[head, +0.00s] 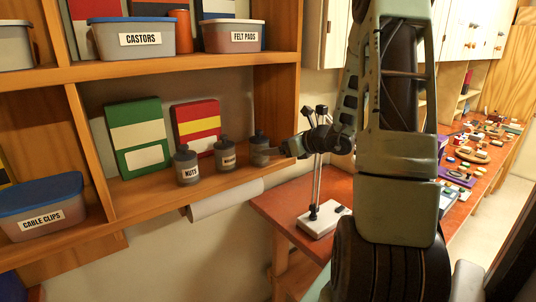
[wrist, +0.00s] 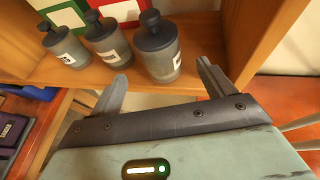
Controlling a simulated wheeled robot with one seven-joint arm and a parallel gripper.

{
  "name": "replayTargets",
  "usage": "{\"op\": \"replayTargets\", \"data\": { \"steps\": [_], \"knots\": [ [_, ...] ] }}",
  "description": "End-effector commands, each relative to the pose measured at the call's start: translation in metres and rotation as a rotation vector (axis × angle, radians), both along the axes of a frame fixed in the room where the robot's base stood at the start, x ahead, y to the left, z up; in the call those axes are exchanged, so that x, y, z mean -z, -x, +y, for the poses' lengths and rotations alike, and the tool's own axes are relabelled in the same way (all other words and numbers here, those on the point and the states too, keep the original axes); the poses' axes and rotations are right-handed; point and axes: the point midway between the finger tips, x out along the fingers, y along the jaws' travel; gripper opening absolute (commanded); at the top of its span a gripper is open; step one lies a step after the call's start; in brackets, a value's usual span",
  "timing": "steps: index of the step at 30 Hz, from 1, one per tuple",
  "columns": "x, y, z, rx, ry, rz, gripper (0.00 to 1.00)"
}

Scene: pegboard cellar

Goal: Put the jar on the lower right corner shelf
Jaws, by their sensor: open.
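Three grey jars with dark knobbed lids stand upright in a row on the lower right shelf (head: 140,200). The left jar (head: 187,165) reads NUTS; the middle jar (head: 225,154) has a label too small to read surely. The right jar (head: 259,150) stands nearest the shelf's right upright. My gripper (head: 283,149) is open beside this right jar. In the wrist view, my open fingers (wrist: 162,70) point at the right jar (wrist: 158,50), which stands just beyond and between the tips. It does not look gripped. No jar is in my gripper.
A green box (head: 137,138) and a red-yellow box (head: 196,125) stand behind the jars. The shelf's right upright (head: 277,100) is close to my gripper. A cable clips bin (head: 42,205) sits left. A chrome stand (head: 322,215) stands on the red bench below my arm.

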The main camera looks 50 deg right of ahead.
Motion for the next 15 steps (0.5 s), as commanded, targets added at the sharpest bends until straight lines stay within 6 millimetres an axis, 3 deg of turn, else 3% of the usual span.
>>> {"op": "replayTargets", "data": {
  "steps": [6, 15],
  "knots": [
    [-0.013, 0.035, -0.002, 0.002, 0.002, -0.001, 0.81],
    [-0.02, 0.048, -0.001, -0.001, -0.001, 0.001, 0.81]
  ]
}}
